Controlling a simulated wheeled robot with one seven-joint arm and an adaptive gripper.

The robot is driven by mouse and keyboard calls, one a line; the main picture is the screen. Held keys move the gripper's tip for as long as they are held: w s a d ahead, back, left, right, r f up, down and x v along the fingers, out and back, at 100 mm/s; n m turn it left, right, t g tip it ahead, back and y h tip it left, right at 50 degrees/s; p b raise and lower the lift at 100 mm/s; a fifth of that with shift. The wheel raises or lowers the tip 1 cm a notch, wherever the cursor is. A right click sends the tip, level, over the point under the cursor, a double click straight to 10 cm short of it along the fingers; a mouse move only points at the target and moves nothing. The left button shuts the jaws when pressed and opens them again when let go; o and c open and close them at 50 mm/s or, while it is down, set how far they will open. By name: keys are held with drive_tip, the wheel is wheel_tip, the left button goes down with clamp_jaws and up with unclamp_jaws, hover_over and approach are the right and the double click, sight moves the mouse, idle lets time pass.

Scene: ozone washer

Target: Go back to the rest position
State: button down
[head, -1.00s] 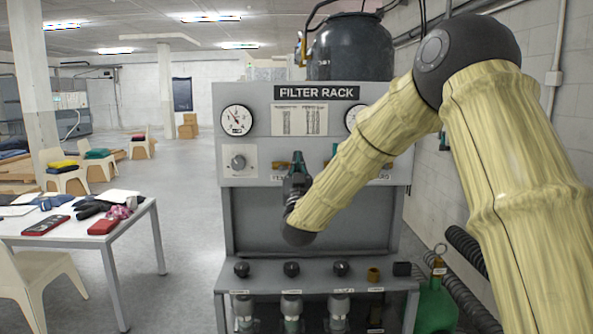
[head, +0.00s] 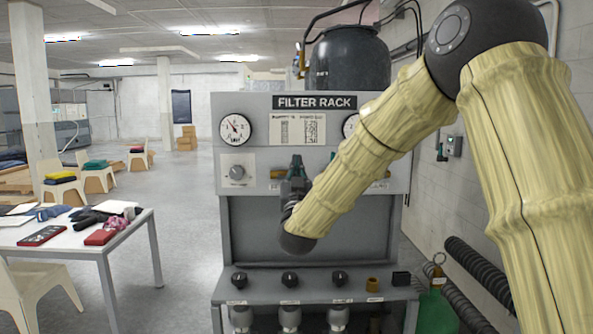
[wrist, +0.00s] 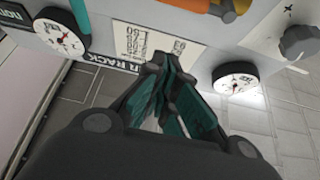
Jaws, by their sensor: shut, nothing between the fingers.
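My gripper (head: 296,166) is in front of the grey filter rack panel (head: 255,190), below its paper chart and right of the round knob. In the wrist view my gripper (wrist: 163,68) is shut with nothing between its fingers, and the fingers overlap the chart (wrist: 150,38). I cannot tell whether the tips touch the panel. My arm, in a pale wood-like cover, reaches in from the right and hides part of the panel and one gauge.
The left gauge (head: 235,128) and knob (head: 237,172) are on the panel. Below, a shelf (head: 262,285) holds several black knobs. A dark tank (head: 348,62) stands on top. A white table (head: 75,248) with gloves is at left. A green bottle (head: 436,308) stands at right. Open floor lies between table and rack.

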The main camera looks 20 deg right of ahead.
drive_tip(key=s+a+f+n+g+y+b, duration=0.15)
drive_tip(key=s+f+g, duration=0.3)
drive_tip(key=f, duration=1.35)
drive_tip(key=s+a+f+n+g+y, duration=0.1)
drive_tip(key=s+f+g+y, duration=0.35)
drive_tip(key=f, duration=1.25)
drive_tip(key=s+a+f+n+g+b, duration=0.15)
drive_tip(key=s+f, duration=0.55)
drive_tip(key=f, duration=1.1)
drive_tip(key=s+f+g, duration=0.4)
drive_tip(key=s+f, duration=0.6)
drive_tip(key=f, duration=0.1)
drive_tip(key=s+f+g, duration=0.3)
drive_tip(key=s+f, duration=0.1)
drive_tip(key=s, duration=0.6)
drive_tip(key=s+f+g, duration=0.2)
drive_tip(key=s+f, duration=0.3)
drive_tip(key=s, duration=0.5)
drive_tip(key=s+f+g+y, duration=0.1)
drive_tip(key=s+f+g, duration=0.2)
drive_tip(key=s, duration=0.8)
drive_tip(key=shift+d+f+m+g+p, duration=0.35)
drive_tip(key=shift+d+f+p, duration=0.1)
drive_tip(key=shift+f, duration=0.4)
drive_tip(key=shift+s+a, duration=0.1)
